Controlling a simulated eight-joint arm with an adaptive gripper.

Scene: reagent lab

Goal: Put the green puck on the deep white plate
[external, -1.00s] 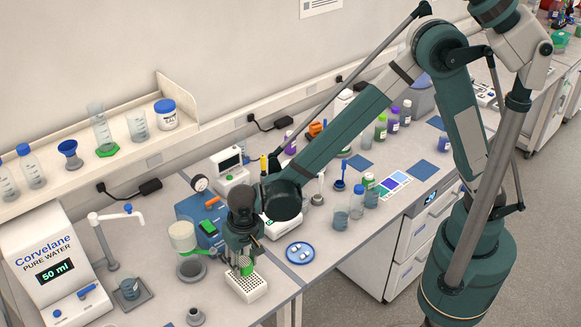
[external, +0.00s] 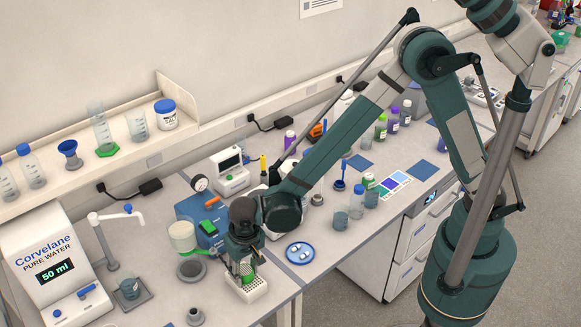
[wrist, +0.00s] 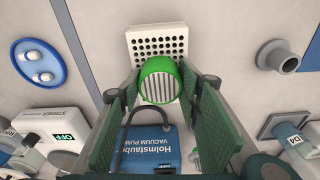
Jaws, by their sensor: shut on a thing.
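The green puck (wrist: 157,82) has a ribbed, pale striped face and sits between the fingertips of my gripper (wrist: 158,88), which is shut on it. The puck also shows in the external view (external: 248,273), partly hidden by the fingers. The deep white plate (wrist: 158,34) is a white block with a grid of dark holes. In the external view the plate (external: 252,293) is right below my gripper and the puck. The puck overlaps the plate's edge in the wrist view; I cannot tell whether they touch.
A blue dish (external: 299,252) with small white pieces lies to the right of the plate. The blue vacuum pump (wrist: 150,146) stands behind it. A grey cylindrical fitting (wrist: 280,55) lies on the other side. A small grey holder (external: 195,316) stands near the bench's front.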

